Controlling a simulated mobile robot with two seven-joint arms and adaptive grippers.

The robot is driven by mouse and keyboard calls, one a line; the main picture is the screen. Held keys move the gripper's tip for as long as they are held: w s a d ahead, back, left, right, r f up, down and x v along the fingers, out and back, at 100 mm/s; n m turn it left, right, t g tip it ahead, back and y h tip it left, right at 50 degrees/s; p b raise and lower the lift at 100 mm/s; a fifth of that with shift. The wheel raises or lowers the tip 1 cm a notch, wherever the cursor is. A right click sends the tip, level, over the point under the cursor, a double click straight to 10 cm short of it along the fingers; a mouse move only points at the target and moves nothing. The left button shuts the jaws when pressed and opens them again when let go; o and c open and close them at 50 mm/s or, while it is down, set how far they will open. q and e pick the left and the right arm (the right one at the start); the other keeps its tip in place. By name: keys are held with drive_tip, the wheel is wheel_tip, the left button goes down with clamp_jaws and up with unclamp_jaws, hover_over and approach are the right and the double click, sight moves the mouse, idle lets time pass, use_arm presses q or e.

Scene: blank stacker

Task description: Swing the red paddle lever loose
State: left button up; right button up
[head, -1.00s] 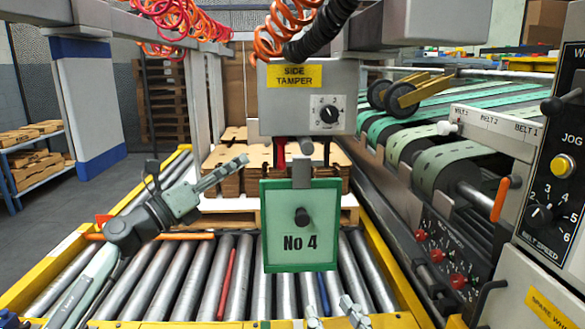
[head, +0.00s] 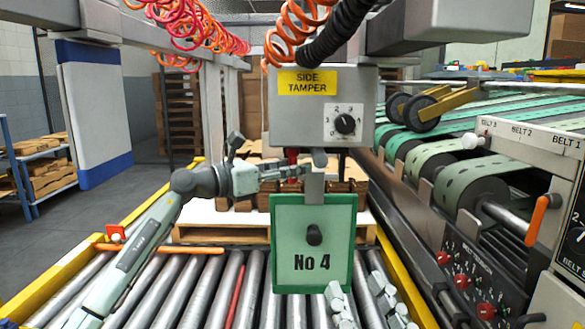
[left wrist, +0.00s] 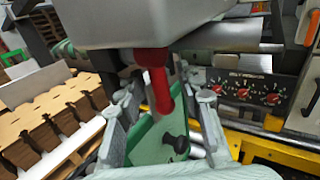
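The red paddle lever (left wrist: 155,80) hangs under the grey side tamper box (head: 322,108). In the head view only a bit of red (head: 292,153) shows below the box, mostly hidden. My left gripper (head: 302,170) reaches in from the left under the box, behind the top of the green No 4 plate (head: 284,262). In the left wrist view my left gripper (left wrist: 163,112) is open, one finger on each side of the lever, with gaps visible. I cannot tell contact. My right gripper (head: 362,290) is open and empty at the bottom, in front of the plate.
Metal rollers (head: 200,285) run below, with yellow side rails. Stacked brown cardboard (left wrist: 45,140) stands on a pallet (head: 210,234) behind the plate. The belt machine (head: 490,210) with its control panel closes off the right side.

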use_arm(q)
clamp_jaws()
idle(0.6)
